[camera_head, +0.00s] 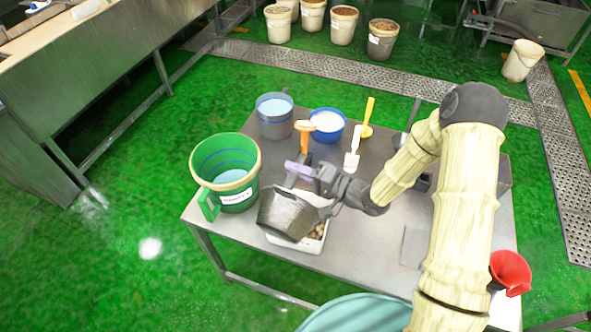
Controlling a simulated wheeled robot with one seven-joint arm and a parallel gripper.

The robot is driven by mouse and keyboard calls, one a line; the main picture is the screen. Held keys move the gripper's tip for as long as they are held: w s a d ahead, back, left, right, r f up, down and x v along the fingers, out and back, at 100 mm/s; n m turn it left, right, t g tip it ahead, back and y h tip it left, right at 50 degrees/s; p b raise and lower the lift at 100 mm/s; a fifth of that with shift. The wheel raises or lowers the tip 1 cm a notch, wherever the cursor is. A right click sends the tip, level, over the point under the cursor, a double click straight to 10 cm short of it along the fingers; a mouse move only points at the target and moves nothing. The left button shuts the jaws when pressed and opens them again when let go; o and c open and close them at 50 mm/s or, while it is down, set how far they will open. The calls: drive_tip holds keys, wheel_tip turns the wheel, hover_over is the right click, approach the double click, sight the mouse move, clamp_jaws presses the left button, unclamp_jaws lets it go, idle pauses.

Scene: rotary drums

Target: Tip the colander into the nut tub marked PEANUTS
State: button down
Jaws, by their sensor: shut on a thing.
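A dark grey vessel, apparently the colander (287,214), hangs tilted at the front left of the steel table. My gripper (318,180) is shut at its upper edge, by a purple piece (299,170) that may be its handle. The vessel is over a white tray (312,246) with brown lumps, perhaps nuts, showing at its right side. Its inside and contents are hidden from this view. A green tub (224,160) with a tan rim stands upright just left of the vessel. It bears a white label whose small writing I cannot read for certain.
Behind stand a grey bucket (274,117), a blue bowl of white stuff (327,124), an orange-handled tool (304,135), a white scoop (353,150) and a yellow scoop (367,118). A red funnel (510,272) is at the right. Several buckets stand on the floor behind.

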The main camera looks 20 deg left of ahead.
drive_tip(key=shift+w+d+f+m+p, duration=0.15)
drive_tip(key=shift+w+m+p, duration=0.25)
drive_tip(key=shift+w, duration=0.45)
drive_tip(key=shift+w+d+f+m+p, duration=0.15)
drive_tip(key=shift+w+m+p, duration=0.25)
drive_tip(key=shift+w, duration=0.45)
drive_tip(key=shift+w+d+f+m, duration=0.1)
drive_tip(key=shift+w+f+m, duration=0.1)
drive_tip(key=shift+w+m, duration=0.25)
drive_tip(key=shift+w+d+f+m, duration=0.2)
drive_tip(key=shift+w+m, duration=0.1)
drive_tip(key=shift+w, duration=0.4)
drive_tip(key=shift+w+d+f+m, duration=0.1)
drive_tip(key=shift+w+f+m, duration=0.1)
drive_tip(key=shift+w+m, duration=0.25)
drive_tip(key=shift+a, duration=0.1)
